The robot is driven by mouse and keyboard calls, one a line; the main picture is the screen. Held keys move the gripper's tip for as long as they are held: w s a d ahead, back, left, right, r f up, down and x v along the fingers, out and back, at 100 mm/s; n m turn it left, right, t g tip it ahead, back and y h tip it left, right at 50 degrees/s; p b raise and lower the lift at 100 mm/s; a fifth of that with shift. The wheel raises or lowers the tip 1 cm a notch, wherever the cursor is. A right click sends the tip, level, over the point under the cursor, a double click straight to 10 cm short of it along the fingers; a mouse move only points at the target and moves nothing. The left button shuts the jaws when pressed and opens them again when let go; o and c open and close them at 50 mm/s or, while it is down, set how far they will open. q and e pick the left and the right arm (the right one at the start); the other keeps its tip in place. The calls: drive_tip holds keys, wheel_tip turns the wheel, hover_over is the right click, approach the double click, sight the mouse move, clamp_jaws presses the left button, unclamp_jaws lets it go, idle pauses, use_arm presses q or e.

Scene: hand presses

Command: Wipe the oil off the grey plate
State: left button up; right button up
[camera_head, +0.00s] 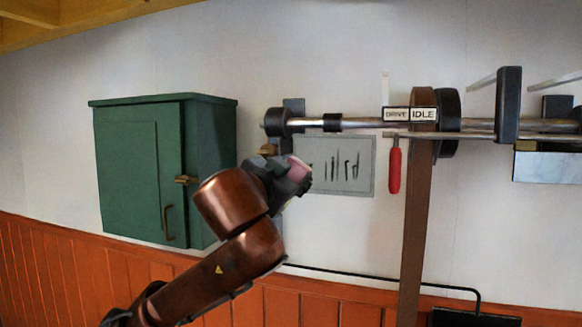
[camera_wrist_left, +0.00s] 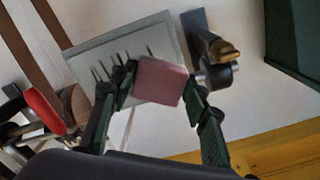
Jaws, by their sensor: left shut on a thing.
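The grey plate (camera_head: 362,186) is fixed flat on the white wall, with several dark vertical oil streaks on it. It also shows in the left wrist view (camera_wrist_left: 84,60), where its streaks are partly covered by my gripper. My left gripper (camera_head: 296,172) is in front of the plate's left edge and hides part of it. In the left wrist view my left gripper (camera_wrist_left: 160,84) is shut on a pink block-like pad (camera_wrist_left: 160,81). The pad overlaps the plate in that view; whether it touches the plate I cannot tell. My right gripper is not in view.
A green cabinet (camera_head: 139,172) hangs on the left. A metal shaft (camera_head: 360,122) runs above the plate. A brown belt (camera_head: 417,220), a red handle (camera_head: 394,170) and a "DRIVE IDLE" sign (camera_head: 410,114) are at the right. A black pipe (camera_head: 400,277) runs below.

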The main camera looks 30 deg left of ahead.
use_arm(q)
drive_tip(key=shift+s+r, duration=0.1)
drive_tip(key=shift+r, duration=0.25)
drive_tip(key=shift+a, duration=0.15)
drive_tip(key=p+x, duration=0.1)
drive_tip(key=x, duration=0.2)
drive_tip(key=shift+w, duration=0.35)
drive_tip(key=shift+p+x, duration=0.5)
drive_tip(key=shift+x, duration=0.6)
drive_tip(key=shift+w, duration=0.2)
drive_tip(key=shift+w+a+p, duration=0.2)
drive_tip(key=shift+w+p, duration=0.15)
drive_tip(key=shift+w, duration=0.35)
drive_tip(key=shift+d, duration=0.15)
